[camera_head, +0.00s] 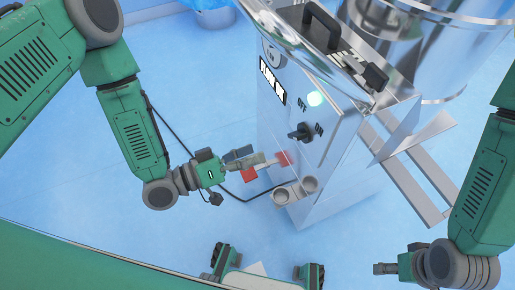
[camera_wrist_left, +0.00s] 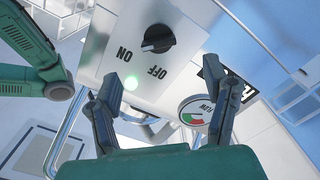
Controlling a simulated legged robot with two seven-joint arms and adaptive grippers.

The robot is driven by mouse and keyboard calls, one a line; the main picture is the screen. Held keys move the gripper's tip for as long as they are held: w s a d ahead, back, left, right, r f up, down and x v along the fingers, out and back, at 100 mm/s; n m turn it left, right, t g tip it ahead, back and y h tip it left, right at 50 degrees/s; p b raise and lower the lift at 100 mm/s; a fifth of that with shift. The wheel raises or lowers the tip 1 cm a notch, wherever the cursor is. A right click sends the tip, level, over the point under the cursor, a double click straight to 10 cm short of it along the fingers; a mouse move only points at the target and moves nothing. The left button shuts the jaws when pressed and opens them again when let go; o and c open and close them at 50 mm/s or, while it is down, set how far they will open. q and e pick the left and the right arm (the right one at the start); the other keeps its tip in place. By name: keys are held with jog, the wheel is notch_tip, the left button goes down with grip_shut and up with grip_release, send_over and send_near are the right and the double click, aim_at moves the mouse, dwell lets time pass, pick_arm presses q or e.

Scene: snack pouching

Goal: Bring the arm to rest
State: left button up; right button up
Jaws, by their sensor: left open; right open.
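My left gripper (camera_head: 266,167) is open in front of the lower front face of the silver machine (camera_head: 330,175), with red patches at its fingertips. I cannot tell whether it touches the machine. In the left wrist view, its two dark fingers (camera_wrist_left: 165,95) stand apart with nothing between them. My right gripper (camera_head: 386,268) is at the bottom right, open, seen edge-on and apart from the machine. The black knob (camera_head: 300,133) sits on the machine front beside OFF and ON labels, above my left gripper. It also shows in the left wrist view (camera_wrist_left: 158,40).
A round green light (camera_head: 315,98) glows on the machine. A gauge (camera_wrist_left: 196,109) shows in the left wrist view. Grey cup-like parts (camera_head: 310,184) stick out low on the machine, right of my left gripper. Metal slats (camera_head: 415,185) stand at its right.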

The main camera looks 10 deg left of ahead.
dwell(0.4)
pick_arm(q)
jog(key=s+a+f+g+y+p, duration=0.2)
jog(key=s+a+f+g+y, duration=0.1)
jog(key=s+a+g+y, duration=0.2)
jog(key=s+a+f+n+g+y+p, duration=0.1)
jog(key=s+a+f+g+y+p, duration=0.1)
jog(key=s+a+g+y, duration=0.3)
jog(key=s+a+y+p, duration=0.1)
jog(key=s+a+y, duration=0.3)
jog(key=s+a, duration=0.3)
jog(key=shift+a+f+y, duration=0.3)
jog(key=shift+a+f, duration=0.1)
jog(key=shift+a, duration=0.7)
jog(key=shift+w, duration=0.15)
